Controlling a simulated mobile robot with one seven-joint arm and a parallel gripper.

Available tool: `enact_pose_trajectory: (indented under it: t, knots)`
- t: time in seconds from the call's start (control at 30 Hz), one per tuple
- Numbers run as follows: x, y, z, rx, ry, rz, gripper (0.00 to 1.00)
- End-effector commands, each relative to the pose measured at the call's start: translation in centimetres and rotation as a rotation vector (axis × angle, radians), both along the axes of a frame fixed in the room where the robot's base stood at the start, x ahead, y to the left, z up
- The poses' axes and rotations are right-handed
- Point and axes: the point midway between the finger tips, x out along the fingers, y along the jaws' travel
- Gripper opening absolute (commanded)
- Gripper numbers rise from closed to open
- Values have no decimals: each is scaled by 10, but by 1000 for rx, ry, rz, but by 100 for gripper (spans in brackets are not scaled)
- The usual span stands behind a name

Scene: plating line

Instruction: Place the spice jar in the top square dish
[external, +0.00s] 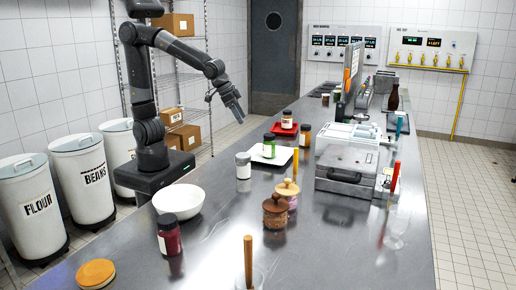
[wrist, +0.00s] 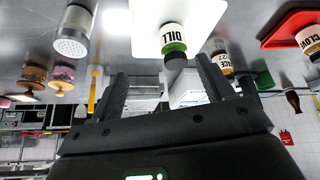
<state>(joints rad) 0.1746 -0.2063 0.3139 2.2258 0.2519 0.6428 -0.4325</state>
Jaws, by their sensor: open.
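A red square dish (external: 283,131) lies farther back, with a jar labelled CLOVE (wrist: 311,40) on it. A white square dish (external: 284,157) lies nearer, with a green jar labelled DILL (external: 269,146) on it. A third jar with an orange-brown band (external: 305,136) stands on the bare counter beside the dishes; its label is partly hidden by a finger in the wrist view (wrist: 219,60). A dark red jar (external: 168,235) stands at the front left. Which one is the spice jar is not clear. My gripper (external: 233,107) is open and empty, raised above the counter's left edge, apart from all jars.
A metal-topped shaker (external: 243,166), a white bowl (external: 178,202) and two lidded pots (external: 276,211) stand nearer on the counter. A grey appliance (external: 347,160) stands to the right. Bare counter lies between the shaker and the pots.

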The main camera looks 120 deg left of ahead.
Motion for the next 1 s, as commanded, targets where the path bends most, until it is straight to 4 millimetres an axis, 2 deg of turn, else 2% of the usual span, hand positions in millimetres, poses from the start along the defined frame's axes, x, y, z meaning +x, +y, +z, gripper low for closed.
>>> enact_pose_trajectory:
  t: [0.03,0.2,0.4,0.5,0.7,1.0]
  knots:
    - [-17,-8,9,-10,-8,-31,74]
    - [-73,-39,24,-19,-4,-156,74]
    - [-135,-71,30,3,-3,-297,74]
    - [-157,-82,28,18,-1,-350,74]
    - [-178,-93,25,37,4,-402,74]
    - [-179,-93,24,38,5,-407,74]
